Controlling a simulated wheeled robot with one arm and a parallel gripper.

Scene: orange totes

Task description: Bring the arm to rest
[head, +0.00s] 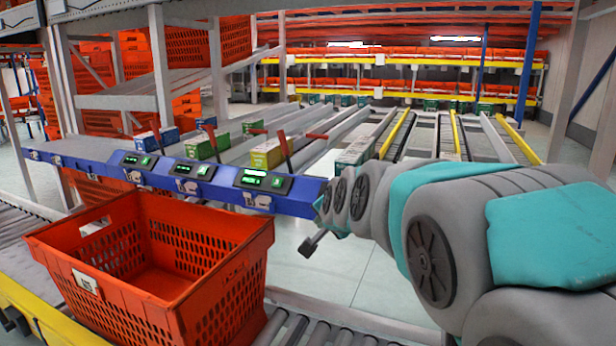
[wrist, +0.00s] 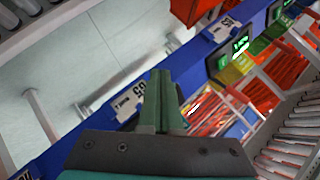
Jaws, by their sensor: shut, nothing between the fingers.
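My gripper (head: 313,243) shows in the head view as a small dark shape at the end of my grey and teal arm, which reaches in from the right. It hangs just in front of the right end of the blue rail, right of the orange tote and apart from it. In the wrist view my gripper's fingers (wrist: 163,88) are together with nothing between them. Part of the wrist is hidden behind the larger arm links in the head view.
An orange tote (head: 120,300) stands on the roller conveyor at the front left; its visible inside is empty. The blue rail (head: 225,190) carries green-lit displays. Behind it, sloped lanes hold several small boxes (head: 268,154). Orange totes fill the back racks. Open floor lies below my gripper.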

